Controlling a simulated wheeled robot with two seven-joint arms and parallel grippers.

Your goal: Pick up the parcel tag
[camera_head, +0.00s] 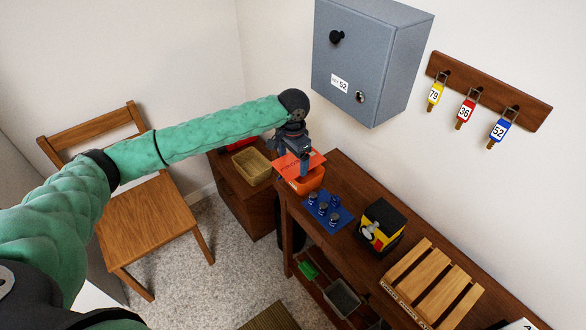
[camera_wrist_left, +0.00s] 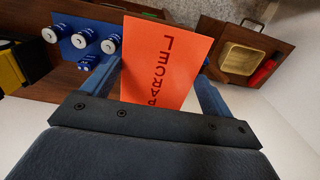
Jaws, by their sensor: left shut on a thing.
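The parcel tag (camera_head: 312,160) is a flat orange-red card at the far left end of the dark wooden hutch top. In the left wrist view the tag (camera_wrist_left: 165,55) shows the black word PARCEL and lies between the two fingers. My left gripper (camera_head: 303,166) points down and is shut on the tag; it also shows in the left wrist view (camera_wrist_left: 160,85). My right gripper is not in view.
A black and yellow box (camera_head: 381,227) and a wooden slatted rack (camera_head: 432,283) stand further along. A grey wall cabinet (camera_head: 362,60) hangs above. Numbered key tags (camera_head: 465,112) hang at right.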

